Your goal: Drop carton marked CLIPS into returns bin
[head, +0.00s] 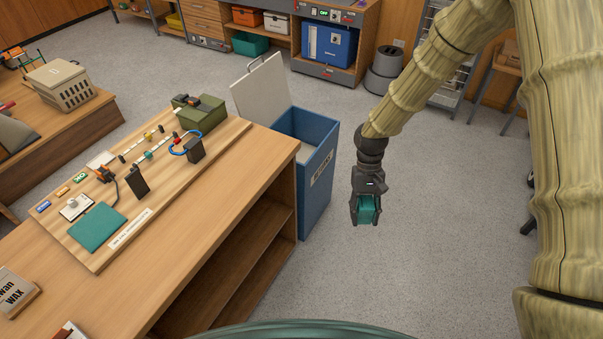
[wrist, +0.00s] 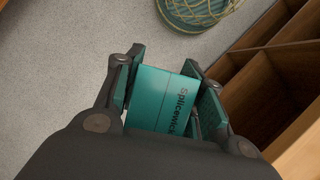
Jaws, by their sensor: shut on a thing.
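My gripper (head: 366,221) is shut on a teal carton (head: 368,207) and holds it in the air over the open floor. In the wrist view the carton (wrist: 163,95) sits between the two fingers, with "Splicewick" lettered on its face. I cannot see the word CLIPS on it. The blue returns bin (head: 319,196) stands against the end of the wooden counter, to the left of my gripper in the head view. Its label reads RETURNS, and its pale lid (head: 262,92) is tilted up and open. My gripper is apart from the bin. The bin's floor is hidden.
The wooden counter (head: 190,225) has open shelves and bears a board with tools, a green box (head: 200,113) and a teal flat piece (head: 97,228). Its shelves also show in the wrist view (wrist: 285,75). Grey floor lies clear around the gripper.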

